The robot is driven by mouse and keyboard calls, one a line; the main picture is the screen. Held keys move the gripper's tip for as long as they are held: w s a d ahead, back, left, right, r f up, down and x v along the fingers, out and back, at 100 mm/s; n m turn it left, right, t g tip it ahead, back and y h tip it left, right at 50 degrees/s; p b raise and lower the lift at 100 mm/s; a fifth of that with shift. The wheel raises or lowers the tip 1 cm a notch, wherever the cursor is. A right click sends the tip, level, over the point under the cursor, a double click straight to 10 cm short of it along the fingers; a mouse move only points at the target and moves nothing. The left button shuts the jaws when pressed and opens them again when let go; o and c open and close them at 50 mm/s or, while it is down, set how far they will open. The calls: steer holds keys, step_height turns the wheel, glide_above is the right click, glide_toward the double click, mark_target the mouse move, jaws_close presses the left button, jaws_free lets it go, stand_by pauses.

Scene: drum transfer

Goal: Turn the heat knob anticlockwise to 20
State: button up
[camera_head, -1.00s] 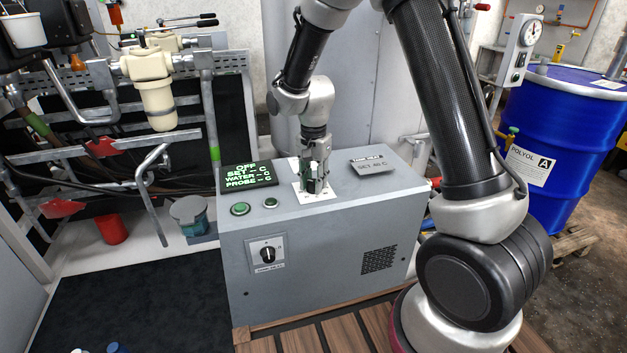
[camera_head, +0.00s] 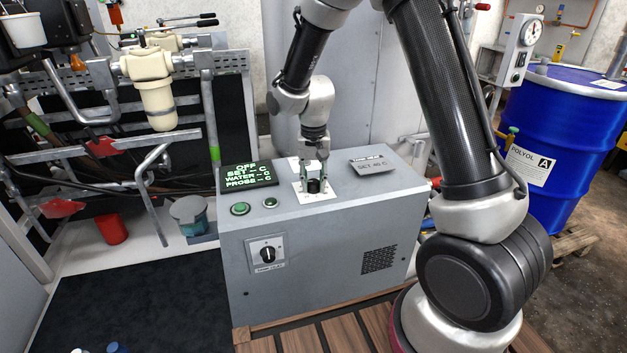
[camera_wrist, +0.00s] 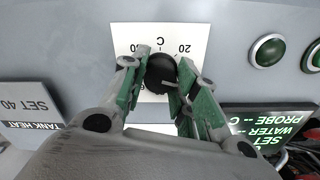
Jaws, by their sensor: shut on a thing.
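The heat knob (camera_head: 315,186) is black and stands on a white dial plate (camera_head: 303,193) on top of the grey control box (camera_head: 330,235). In the wrist view the knob (camera_wrist: 160,73) sits between the green-padded fingers of my gripper (camera_wrist: 161,76), shut on it from both sides. The dial plate (camera_wrist: 150,33) appears upside down there, with "20" and "C" legible; the other figures are partly hidden. A pale pointer line on the knob points roughly rightward in that view. In the head view my gripper (camera_head: 315,180) points down onto the knob.
A display (camera_head: 248,178) reads OFF, with dashes for set, water and probe. A sign (camera_head: 373,165) reads "SET 40 C". Two green buttons (camera_head: 240,209) lie left of the dial. Another black knob (camera_head: 267,254) is on the box front. A blue drum (camera_head: 560,130) stands right.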

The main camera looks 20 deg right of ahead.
mark_target(313, 181)
steer(key=n, duration=1.2)
stand_by(0.7)
steer(key=o, duration=1)
step_height(313, 181, up, 12)
